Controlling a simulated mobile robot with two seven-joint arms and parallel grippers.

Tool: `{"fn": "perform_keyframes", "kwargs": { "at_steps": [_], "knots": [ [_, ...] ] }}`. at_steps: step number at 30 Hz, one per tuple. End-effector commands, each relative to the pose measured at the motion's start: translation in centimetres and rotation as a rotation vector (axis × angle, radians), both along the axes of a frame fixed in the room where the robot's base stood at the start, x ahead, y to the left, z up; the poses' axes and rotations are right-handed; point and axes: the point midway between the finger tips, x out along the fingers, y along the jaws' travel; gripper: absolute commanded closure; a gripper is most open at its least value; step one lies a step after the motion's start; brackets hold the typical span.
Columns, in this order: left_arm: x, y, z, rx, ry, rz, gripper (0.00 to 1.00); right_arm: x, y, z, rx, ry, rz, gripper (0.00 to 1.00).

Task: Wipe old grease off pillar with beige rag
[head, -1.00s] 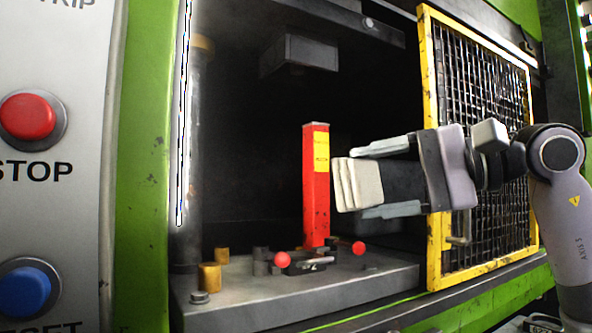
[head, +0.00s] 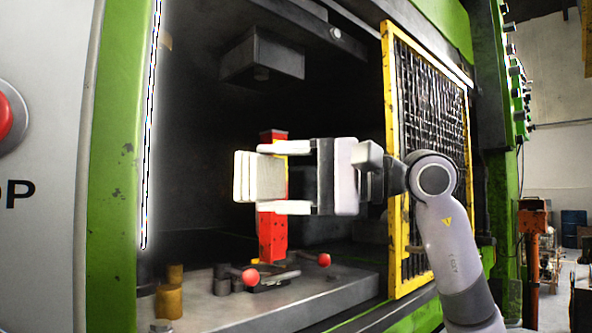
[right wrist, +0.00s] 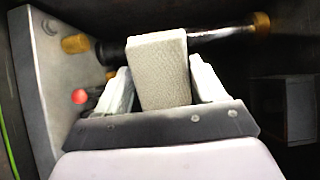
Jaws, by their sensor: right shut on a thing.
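The beige rag (head: 258,177) is a folded, pale pad held upright. My right gripper (head: 262,178) is shut on it, one finger above and one below in the head view. The rag (right wrist: 160,70) also shows between the fingers in the right wrist view. The pillar (right wrist: 220,32) is a dark, partly shiny cylinder with yellow collars, behind the rag there; the rag hides part of it. My left gripper is not in view.
A red post (head: 273,238) stands behind the rag and gripper. Red-knobbed levers (head: 250,278) and yellow pegs (head: 168,302) sit on the grey bed (head: 225,312). A dark block (head: 262,58) hangs above. A yellow-framed mesh guard (head: 392,220) is at right.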

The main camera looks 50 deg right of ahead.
Motion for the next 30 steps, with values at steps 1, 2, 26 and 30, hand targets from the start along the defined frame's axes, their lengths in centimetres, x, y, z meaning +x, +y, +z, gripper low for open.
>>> {"fn": "perform_keyframes", "kwargs": {
  "at_steps": [1,2,26,30],
  "knots": [
    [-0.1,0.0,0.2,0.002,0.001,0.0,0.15,0.6,0.3,0.0,0.001,0.003,0.003,0.55],
    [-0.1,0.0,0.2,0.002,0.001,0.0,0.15,1.0,0.4,0.0,0.001,0.003,0.003,0.55],
    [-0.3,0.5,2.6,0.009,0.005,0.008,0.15,9.8,3.9,-0.9,0.003,0.002,0.003,0.55],
    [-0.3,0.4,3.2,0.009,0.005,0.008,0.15,11.4,4.6,-1.2,0.003,0.003,0.002,0.55]
  ]
}}
